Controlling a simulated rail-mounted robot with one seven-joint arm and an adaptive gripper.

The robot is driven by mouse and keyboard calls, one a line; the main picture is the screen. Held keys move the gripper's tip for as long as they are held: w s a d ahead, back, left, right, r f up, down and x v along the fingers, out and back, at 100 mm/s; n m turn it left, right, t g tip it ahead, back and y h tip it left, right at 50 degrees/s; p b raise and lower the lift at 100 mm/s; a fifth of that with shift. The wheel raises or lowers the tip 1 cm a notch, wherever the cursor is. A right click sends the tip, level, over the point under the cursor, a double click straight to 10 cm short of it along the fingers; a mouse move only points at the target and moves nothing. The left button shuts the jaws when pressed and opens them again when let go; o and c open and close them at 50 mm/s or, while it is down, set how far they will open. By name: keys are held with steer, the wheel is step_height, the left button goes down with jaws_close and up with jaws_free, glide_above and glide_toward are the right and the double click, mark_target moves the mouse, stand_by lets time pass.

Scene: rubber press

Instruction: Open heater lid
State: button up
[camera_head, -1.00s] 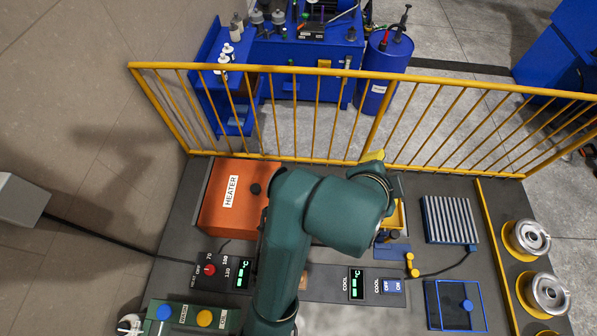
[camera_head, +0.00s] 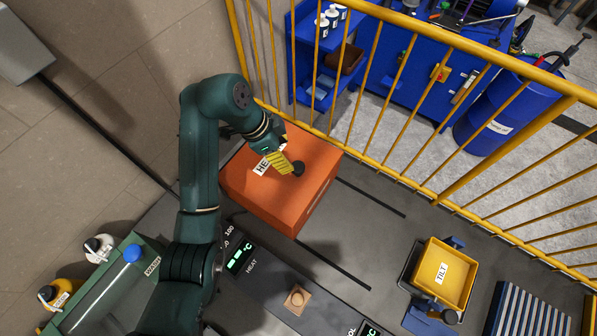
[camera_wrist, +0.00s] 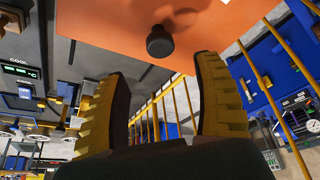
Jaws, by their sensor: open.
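The orange heater (camera_head: 283,193) stands near the yellow railing, its top flat and its label partly covered by my gripper. A dark round knob (camera_head: 297,169) sits on the heater. My gripper (camera_head: 284,165), with yellow fingers, is just left of the knob in the head view. In the wrist view the fingers of my gripper (camera_wrist: 160,100) are spread wide with nothing between them. There the knob (camera_wrist: 160,43) lies beyond the fingertips, near the middle, against the orange heater surface (camera_wrist: 125,18).
A yellow railing (camera_head: 400,183) runs behind the heater. A yellow tray marked TILT (camera_head: 455,260) stands to the right. A heat display (camera_head: 240,258) and a small wooden block (camera_head: 297,299) are in front. A green box (camera_head: 105,290) stands at the lower left. Dark bench surface is clear right of the heater.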

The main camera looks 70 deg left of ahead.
mark_target(297, 166)
steer(key=x, duration=0.9)
steer(key=shift+w, duration=0.1)
jaws_close()
